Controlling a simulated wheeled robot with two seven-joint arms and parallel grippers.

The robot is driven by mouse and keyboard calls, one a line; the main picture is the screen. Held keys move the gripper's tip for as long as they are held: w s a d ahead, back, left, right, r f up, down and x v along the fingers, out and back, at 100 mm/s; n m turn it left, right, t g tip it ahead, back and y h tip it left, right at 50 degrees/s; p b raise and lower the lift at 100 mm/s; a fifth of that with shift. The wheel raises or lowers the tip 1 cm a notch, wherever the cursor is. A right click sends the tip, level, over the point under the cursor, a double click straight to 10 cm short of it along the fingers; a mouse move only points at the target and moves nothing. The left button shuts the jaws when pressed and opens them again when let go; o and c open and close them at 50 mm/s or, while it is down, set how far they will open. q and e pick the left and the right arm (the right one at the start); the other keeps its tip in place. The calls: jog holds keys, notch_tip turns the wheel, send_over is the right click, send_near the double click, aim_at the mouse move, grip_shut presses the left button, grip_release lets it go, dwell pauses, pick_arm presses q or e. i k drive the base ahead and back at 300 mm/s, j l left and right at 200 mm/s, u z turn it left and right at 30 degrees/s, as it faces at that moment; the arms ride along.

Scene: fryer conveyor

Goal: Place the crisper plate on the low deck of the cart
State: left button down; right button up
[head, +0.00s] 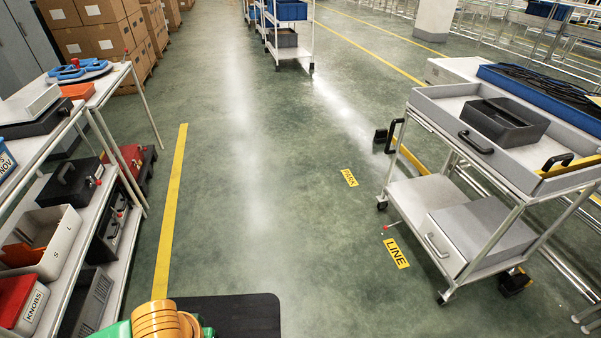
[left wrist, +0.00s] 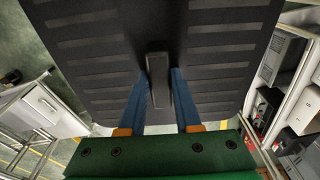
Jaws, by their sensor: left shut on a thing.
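The crisper plate (left wrist: 215,25) is a black plate with rows of slots, filling the top of the left wrist view. My left gripper (left wrist: 160,85) has its blue fingers shut on the plate's upright black grip (left wrist: 158,75). In the head view a dark corner of the plate (head: 245,315) shows at the bottom edge, beside my green and orange arm. The cart (head: 445,135) stands apart at the right. Its low deck (head: 425,198) holds a grey box with a handle (head: 475,235) and is bare on the far left side. My right gripper is not in view.
A black bin (head: 503,120) sits on the cart's upper tray. A shelf rack (head: 110,170) with several boxes and appliances stands at the left. Clear green floor lies between, with yellow lines and LINE (head: 396,253) and PARK (head: 349,178) labels. Another cart (head: 290,45) stands farther back.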

aim_at(423, 200)
jog(key=i+z, duration=0.7)
jog(key=z, duration=0.2)
jog(key=i+j+z, duration=0.25)
jog(key=z, duration=0.25)
jog(key=i+j+z, duration=0.3)
jog(key=z, duration=0.15)
